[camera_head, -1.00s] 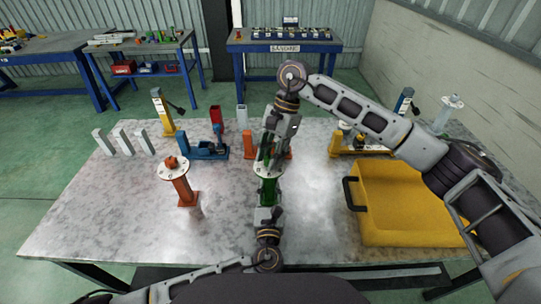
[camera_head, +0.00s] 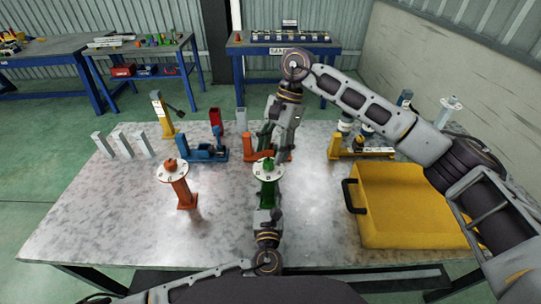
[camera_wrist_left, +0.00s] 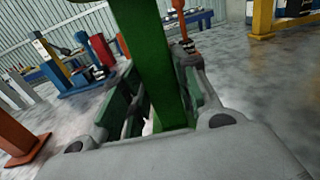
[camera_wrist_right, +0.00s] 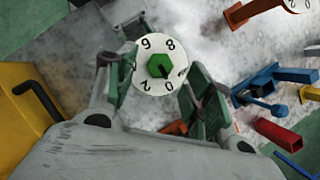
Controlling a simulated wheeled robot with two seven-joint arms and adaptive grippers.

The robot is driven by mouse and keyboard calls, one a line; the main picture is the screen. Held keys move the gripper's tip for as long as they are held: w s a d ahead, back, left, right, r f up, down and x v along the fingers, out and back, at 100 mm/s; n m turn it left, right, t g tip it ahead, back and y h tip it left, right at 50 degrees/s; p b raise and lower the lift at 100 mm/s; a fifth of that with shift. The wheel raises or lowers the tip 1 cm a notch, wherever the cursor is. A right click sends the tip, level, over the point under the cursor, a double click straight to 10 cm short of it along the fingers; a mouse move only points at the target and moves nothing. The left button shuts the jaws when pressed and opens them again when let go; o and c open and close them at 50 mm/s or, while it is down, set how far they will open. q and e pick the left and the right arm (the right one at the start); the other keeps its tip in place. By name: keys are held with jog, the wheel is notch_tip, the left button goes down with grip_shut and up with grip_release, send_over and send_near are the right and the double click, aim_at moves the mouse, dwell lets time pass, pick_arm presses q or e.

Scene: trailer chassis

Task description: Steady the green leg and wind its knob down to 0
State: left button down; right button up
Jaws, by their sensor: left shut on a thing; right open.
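The green leg (camera_head: 267,191) stands upright near the table's front middle, topped by a white numbered dial (camera_head: 258,173) and a green knob (camera_head: 267,163). My left gripper (camera_head: 268,203) is shut around the leg's post from the front; the left wrist view shows the green post (camera_wrist_left: 158,65) between its fingers. My right gripper (camera_head: 275,143) is open just above and behind the dial. In the right wrist view the hexagonal green knob (camera_wrist_right: 160,65) sits between the spread fingers, apart from them. Digits 6, 8, 0 and 2 show around it; I cannot tell the exact reading.
An orange leg (camera_head: 184,188) with a dial stands to the left. A yellow case (camera_head: 410,205) lies to the right under my right arm. Blue, orange and yellow brackets line the back, including a blue one (camera_head: 202,150). The front-left tabletop is clear.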

jog(key=v, duration=0.9)
pick_arm(q)
jog(key=c, duration=0.8)
grip_release()
jog(key=shift+s, duration=0.1)
